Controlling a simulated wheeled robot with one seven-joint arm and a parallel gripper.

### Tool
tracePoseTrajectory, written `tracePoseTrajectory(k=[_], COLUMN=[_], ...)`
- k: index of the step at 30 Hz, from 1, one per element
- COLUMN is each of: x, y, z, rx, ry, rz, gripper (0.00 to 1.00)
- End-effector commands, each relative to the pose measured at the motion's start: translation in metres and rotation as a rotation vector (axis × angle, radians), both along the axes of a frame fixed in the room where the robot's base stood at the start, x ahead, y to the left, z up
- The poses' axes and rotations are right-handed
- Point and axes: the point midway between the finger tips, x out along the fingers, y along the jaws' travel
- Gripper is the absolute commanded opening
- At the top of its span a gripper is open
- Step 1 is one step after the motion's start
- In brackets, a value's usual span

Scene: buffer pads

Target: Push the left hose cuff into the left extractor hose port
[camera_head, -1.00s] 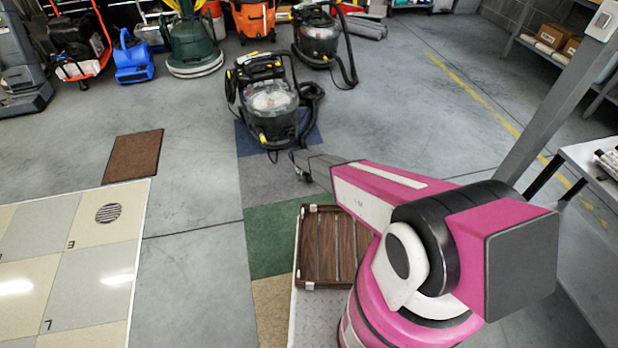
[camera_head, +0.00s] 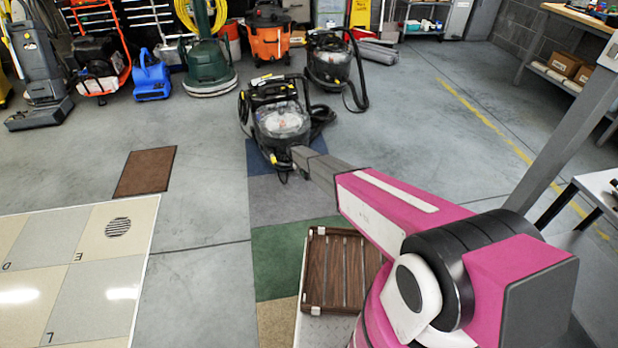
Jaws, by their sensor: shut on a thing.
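The nearer extractor (camera_head: 281,122), black with a clear dome, stands on the floor mats near the middle of the view. A second black extractor (camera_head: 331,62) with a hose stands behind it to the right. My gripper (camera_head: 291,168), small and dark at the end of my grey and pink arm, is low at the front right of the nearer extractor and overlaps it in the picture. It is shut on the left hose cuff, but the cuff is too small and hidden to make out. The left hose port cannot be made out, nor whether the cuff touches it.
A slatted brown wooden crate (camera_head: 340,272) lies below my arm. A brown mat (camera_head: 146,171) and a tiled panel (camera_head: 75,270) are at left. Several machines, including a blue blower (camera_head: 151,78), line the back. Grey floor right of the extractors is open.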

Motion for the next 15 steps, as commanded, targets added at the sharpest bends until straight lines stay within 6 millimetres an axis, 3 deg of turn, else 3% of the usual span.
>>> tracePoseTrajectory(k=[10,15], x=[0.000,-0.004], y=[-0.001,-0.013], z=[0.003,0.040], rx=[0.000,-0.001], ry=[0.000,-0.003], rz=[0.000,-0.004], gripper=[0.16,0.16])
